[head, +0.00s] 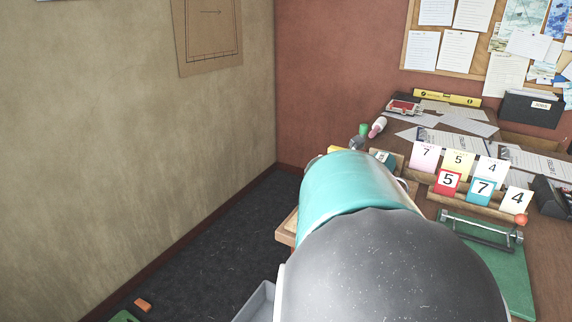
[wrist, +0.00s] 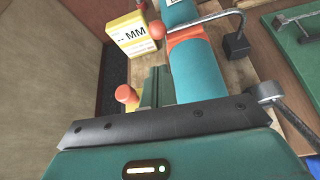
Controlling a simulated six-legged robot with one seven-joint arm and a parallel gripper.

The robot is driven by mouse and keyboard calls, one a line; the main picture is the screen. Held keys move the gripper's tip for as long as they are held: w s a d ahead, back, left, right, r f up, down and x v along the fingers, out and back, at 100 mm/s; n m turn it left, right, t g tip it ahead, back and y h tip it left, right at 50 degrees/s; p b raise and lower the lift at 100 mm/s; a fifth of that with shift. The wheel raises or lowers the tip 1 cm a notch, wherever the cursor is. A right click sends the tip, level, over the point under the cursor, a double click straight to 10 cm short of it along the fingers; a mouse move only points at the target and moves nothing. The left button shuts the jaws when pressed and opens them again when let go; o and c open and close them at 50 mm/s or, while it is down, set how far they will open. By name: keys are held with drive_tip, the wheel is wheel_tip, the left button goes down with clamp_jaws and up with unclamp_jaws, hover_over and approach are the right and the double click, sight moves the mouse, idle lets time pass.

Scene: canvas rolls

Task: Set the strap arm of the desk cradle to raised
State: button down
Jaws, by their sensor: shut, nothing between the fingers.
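In the wrist view a teal roll (wrist: 188,68) with an orange band (wrist: 188,36) lies on a wooden surface, apparently the desk cradle. A bent metal rod (wrist: 206,22), which looks like the strap arm, runs from a black block (wrist: 236,46) across the roll to an orange ball knob (wrist: 157,30) on the left. I cannot tell its height above the roll. My gripper (wrist: 160,124) shows as a black bar and teal housing at the bottom; it is shut and empty, apart from the knob. Its fingertips are not clearly seen. In the head view my arm hides the roll.
A yellow box (wrist: 128,36) stands left of the knob, and an orange-topped item (wrist: 126,94) is close by my gripper. A metal cylinder with a dark rod (wrist: 264,92) is at the right. Number cards (head: 482,186) and a green mat (head: 516,276) with another orange-balled metal bar occupy the desk.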

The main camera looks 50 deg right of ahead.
drive_tip(key=shift+w+d+f, duration=0.1)
drive_tip(key=shift+s, duration=0.25)
drive_tip(key=x, duration=1)
idle(0.3)
